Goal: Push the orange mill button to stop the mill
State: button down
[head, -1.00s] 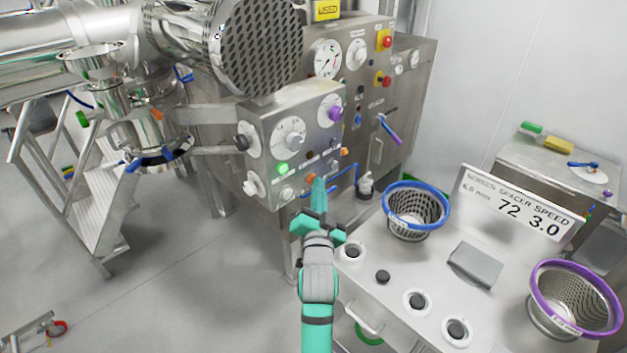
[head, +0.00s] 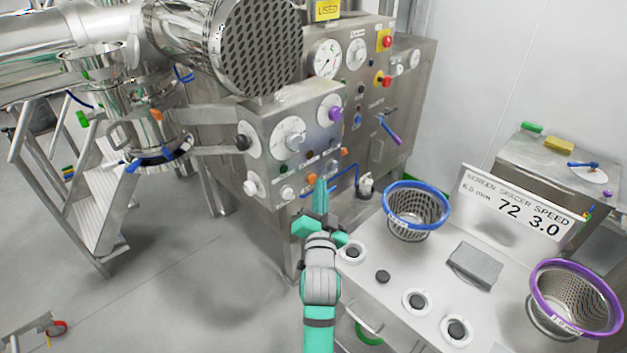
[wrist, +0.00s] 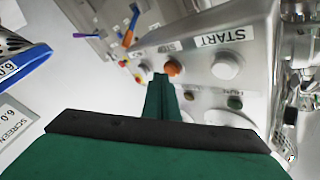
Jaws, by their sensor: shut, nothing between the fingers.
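The orange mill button (head: 311,179) is on the lower part of the steel control panel. In the wrist view the orange button (wrist: 172,68) sits by a partly hidden label, beside a pale round button (wrist: 226,66) labelled START. My gripper (head: 320,184) is shut and empty, its teal fingers pointing at the panel just right of the button. In the wrist view the gripper tips (wrist: 160,80) are close to the orange button; I cannot tell the exact gap. A green lamp (head: 282,168) on the panel looks dark.
A steel bench with a blue-rimmed basket (head: 417,213), a purple-rimmed basket (head: 575,299) and a sign (head: 517,208) is at right. Open floor lies left.

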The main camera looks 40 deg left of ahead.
jog(key=shift+d, duration=0.4)
jog(key=shift+d, duration=0.1)
jog(key=shift+s+d, duration=0.2)
jog(key=shift+d, duration=2.2)
jog(key=shift+d, duration=0.1)
jog(key=s+d+f+m+t+h, duration=0.1)
jog(key=s+d+f+h, duration=0.4)
jog(key=d+f, duration=0.5)
jog(key=s+d+f+m+t+h, duration=0.1)
jog(key=s+d+f+h, duration=0.1)
jog(key=s+d+f, duration=0.65)
jog(key=s+d+f+h, duration=0.1)
jog(key=s+d+h, duration=0.1)
jog(key=s+d, duration=0.6)
jog(key=s+d+f+n+g+h, duration=0.1)
jog(key=s+d+f+h, duration=0.1)
jog(key=s+d, duration=0.6)
jog(key=s+h, duration=0.1)
jog(key=s, duration=0.5)
jog(key=shift+s+d+g+h, duration=0.25)
jog(key=shift+s+g+h, duration=0.05)
